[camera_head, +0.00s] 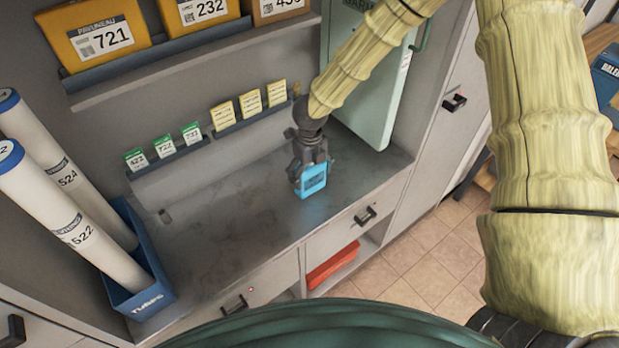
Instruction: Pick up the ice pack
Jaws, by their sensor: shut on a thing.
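A bright blue ice pack (311,182) with a dark label shows at the end of my arm, over the right part of the grey counter. My gripper (309,170) is shut on its upper part, and the fingers hide that part. The pack hangs upright below the fingers. Its lower edge is close to the counter top (235,205); I cannot tell whether it touches.
Two white tubes (75,220) stand in a blue bin (150,297) at the left. A shelf above holds yellow parcels (95,35). Small green and yellow cards (222,115) line the back wall. A pale green cabinet (375,105) stands behind at right. The counter's middle is clear.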

